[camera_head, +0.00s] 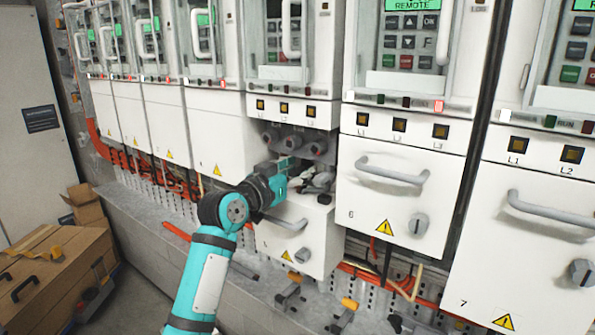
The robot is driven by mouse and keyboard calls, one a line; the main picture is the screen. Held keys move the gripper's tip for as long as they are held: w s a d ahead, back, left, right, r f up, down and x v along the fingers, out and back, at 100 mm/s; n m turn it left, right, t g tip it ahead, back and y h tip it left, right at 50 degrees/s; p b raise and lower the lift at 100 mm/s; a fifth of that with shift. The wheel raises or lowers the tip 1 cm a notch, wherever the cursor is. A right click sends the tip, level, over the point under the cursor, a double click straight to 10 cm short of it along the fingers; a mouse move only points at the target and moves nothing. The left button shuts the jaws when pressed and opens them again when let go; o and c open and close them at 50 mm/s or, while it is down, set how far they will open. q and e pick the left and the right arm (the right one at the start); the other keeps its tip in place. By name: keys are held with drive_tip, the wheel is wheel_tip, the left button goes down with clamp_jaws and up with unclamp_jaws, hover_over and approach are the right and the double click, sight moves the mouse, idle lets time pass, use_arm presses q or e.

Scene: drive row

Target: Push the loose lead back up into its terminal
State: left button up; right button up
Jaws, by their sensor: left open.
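My left gripper (319,182) is open and sits in the opened compartment of the middle drive. It is just under a row of dark round terminals (293,142), close to the right-hand one. I cannot make out the loose lead apart from the gripper fingers and the dark parts behind them. Whether the fingers touch anything is too small to tell. My right gripper is not in view.
The lowered white front panel (318,240) with a handle is below my gripper. Closed drive 6 (400,200) stands right of it, with its handle sticking out. Orange cables run below the cabinets.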

use_arm(q)
drive_tip(key=v, duration=1.2)
